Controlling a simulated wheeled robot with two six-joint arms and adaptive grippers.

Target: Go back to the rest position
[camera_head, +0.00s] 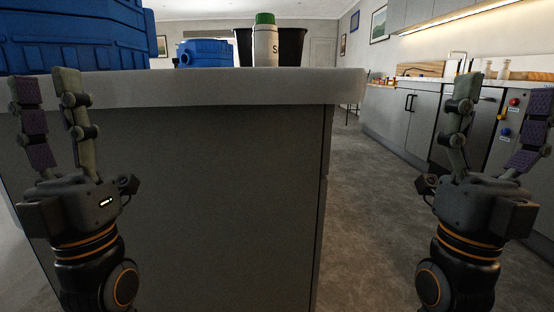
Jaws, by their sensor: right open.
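My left gripper (52,103) points upward at the left, in front of the grey counter's side. Its fingers are apart with nothing between them. My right gripper (502,118) points upward at the right, clear of the counter, over the grey floor in the picture. Its fingers are spread and empty.
The island counter (240,88) stands close in front. On it are a large blue crate (80,38), a smaller blue container (206,53), a green-capped white bottle (265,42) and a black bin (291,46). Open floor (375,215) lies right, towards wall cabinets (415,118).

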